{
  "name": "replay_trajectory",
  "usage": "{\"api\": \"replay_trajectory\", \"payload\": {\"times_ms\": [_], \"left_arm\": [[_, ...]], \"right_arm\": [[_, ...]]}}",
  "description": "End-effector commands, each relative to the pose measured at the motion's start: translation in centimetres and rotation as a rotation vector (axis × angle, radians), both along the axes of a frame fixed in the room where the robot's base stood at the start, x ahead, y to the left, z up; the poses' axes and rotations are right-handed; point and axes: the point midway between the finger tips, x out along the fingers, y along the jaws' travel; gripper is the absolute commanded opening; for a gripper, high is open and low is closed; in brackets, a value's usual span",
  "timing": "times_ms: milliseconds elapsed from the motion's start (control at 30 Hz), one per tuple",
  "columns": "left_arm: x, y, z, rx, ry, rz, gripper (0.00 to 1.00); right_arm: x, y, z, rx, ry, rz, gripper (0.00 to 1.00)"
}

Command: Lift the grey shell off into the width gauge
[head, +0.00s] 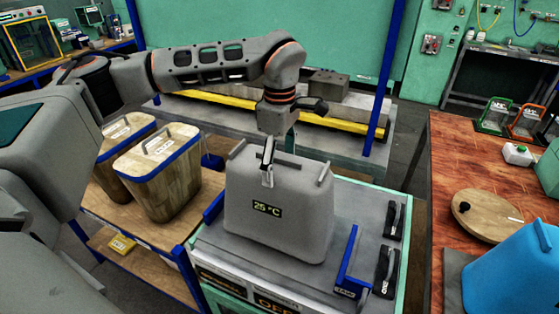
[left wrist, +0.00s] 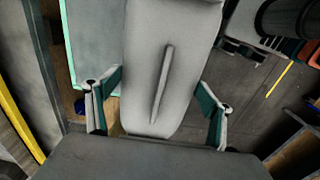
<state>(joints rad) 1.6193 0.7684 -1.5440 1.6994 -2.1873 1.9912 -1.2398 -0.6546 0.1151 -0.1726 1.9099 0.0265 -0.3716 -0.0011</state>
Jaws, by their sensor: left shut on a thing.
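The grey shell (head: 278,220), with a "25 °C" display on its front, is upright over the grey top of the green-framed station (head: 372,222). It shows between blue corner brackets (head: 348,268). I cannot tell whether its base touches that top. My left gripper (head: 268,163) comes down from above and is shut on the shell's upper part, one finger on its front face. In the left wrist view, the shell's top with a raised bar (left wrist: 163,85) lies between the fingers (left wrist: 155,112). I cannot tell for sure which thing is the width gauge. My right gripper is not in view.
Two wooden bins with blue rims (head: 158,180) stand on the shelf at left. A reddish table (head: 450,165) at right holds a round wooden board (head: 486,214) and a blue shell (head: 515,270). A blue post (head: 385,80) rises behind.

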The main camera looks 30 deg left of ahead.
Motion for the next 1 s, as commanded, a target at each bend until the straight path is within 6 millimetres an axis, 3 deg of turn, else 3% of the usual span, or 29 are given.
{"api": "replay_trajectory", "payload": {"times_ms": [1000], "left_arm": [[0.0, 0.0, -1.1, 0.0, -0.001, 0.0, 0.38]], "right_arm": [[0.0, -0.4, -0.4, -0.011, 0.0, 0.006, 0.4]]}}
